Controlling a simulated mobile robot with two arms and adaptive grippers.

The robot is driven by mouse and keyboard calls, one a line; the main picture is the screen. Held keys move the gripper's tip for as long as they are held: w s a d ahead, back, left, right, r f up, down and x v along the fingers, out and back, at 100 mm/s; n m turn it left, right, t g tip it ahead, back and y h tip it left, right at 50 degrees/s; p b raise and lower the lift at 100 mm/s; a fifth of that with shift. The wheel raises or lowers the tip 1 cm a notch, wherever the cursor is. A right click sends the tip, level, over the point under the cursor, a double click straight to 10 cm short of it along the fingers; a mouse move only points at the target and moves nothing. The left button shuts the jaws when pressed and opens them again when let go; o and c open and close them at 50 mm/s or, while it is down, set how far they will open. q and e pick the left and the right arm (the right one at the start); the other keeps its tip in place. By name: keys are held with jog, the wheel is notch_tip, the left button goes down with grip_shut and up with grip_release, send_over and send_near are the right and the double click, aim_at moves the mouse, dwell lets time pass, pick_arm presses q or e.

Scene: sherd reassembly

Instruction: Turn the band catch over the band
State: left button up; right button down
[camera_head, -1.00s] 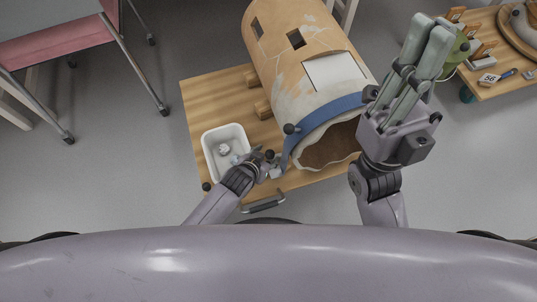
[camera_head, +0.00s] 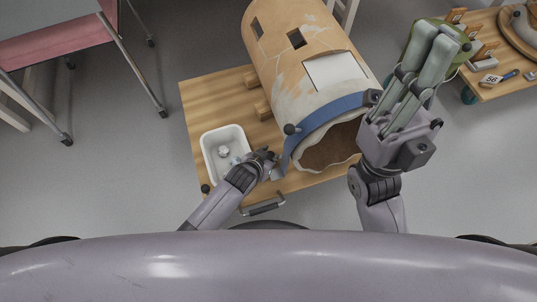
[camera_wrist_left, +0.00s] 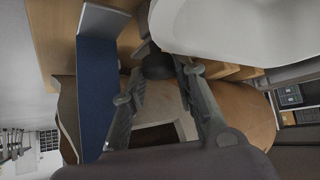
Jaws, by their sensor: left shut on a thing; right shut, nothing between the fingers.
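The clay vessel (camera_head: 290,72) lies on its side on a wooden table, with a blue band (camera_head: 335,108) around its open end. The band also shows in the left wrist view (camera_wrist_left: 98,90), ending in a grey plate (camera_wrist_left: 103,20). My left gripper (camera_head: 270,162) is at the band's lower left end. In the left wrist view its fingers are shut on a black knob (camera_wrist_left: 157,66), apparently the band catch; the fingers partly hide it. My right gripper (camera_head: 438,40) is shut and empty, right of the vessel.
A white tray (camera_head: 205,160) with small pieces stands left of my left gripper. A wooden table (camera_head: 205,98) with a front handle (camera_head: 264,208) bears the vessel. A side table (camera_head: 497,83) at the upper right holds markers and a green object (camera_head: 412,32) is behind my right gripper.

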pick_arm(q)
grip_shut()
